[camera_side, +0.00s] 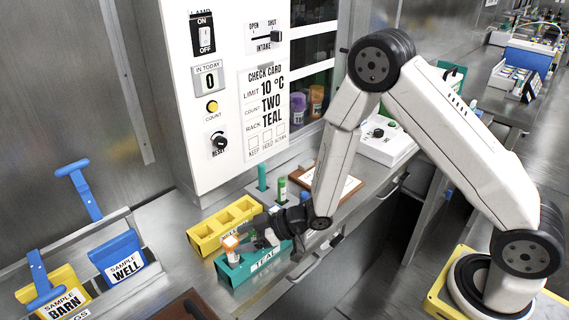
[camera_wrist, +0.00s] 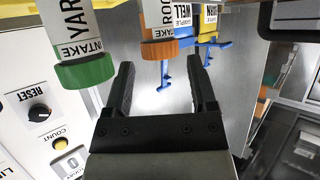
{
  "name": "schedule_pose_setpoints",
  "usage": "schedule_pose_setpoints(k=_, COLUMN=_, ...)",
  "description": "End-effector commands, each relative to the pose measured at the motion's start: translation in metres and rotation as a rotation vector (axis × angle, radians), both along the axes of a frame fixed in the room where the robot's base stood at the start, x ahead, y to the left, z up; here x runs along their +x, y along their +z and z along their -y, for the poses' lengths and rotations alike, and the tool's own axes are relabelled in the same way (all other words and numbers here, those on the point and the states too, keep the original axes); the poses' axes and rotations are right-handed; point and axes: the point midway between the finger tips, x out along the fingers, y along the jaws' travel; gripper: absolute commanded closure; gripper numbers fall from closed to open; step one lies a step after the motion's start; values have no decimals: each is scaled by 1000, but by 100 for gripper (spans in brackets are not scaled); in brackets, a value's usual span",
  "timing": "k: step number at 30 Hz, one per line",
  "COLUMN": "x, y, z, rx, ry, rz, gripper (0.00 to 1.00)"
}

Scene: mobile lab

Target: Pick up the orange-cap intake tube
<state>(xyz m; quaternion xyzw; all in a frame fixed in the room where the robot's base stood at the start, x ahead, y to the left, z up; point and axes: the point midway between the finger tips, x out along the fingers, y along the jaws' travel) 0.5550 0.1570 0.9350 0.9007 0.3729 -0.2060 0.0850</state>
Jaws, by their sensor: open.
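The orange-cap intake tube (camera_side: 232,253) stands at the left end of the teal rack (camera_side: 262,266), its orange cap up and white label below. In the wrist view the orange-cap tube (camera_wrist: 158,22) shows inverted, its cap lying between the lines of the two fingers and just beyond the tips. My gripper (camera_side: 249,233) is at the rack, level with the upper part of the tube. In the wrist view my gripper (camera_wrist: 161,66) is open, with nothing between its fingers. Contact with the tube cannot be told.
A yellow rack (camera_side: 207,242) sits behind the teal one. Blue WELL (camera_side: 122,265) and yellow BARN (camera_side: 66,306) holders are at left. The control panel (camera_side: 228,90) rises behind.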

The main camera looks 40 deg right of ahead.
Motion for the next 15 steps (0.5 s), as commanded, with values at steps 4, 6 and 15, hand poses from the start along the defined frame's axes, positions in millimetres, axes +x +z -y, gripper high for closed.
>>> schedule_pose_setpoints(k=4, x=9, y=-7, z=-10, rx=-2, ry=2, rz=0, gripper=27)
schedule_pose_setpoints(k=6, x=12, y=-9, z=-12, rx=-2, ry=0, rz=-1, gripper=27)
schedule_pose_setpoints(k=15, x=14, y=-9, z=-14, rx=-2, ry=0, rz=0, gripper=27)
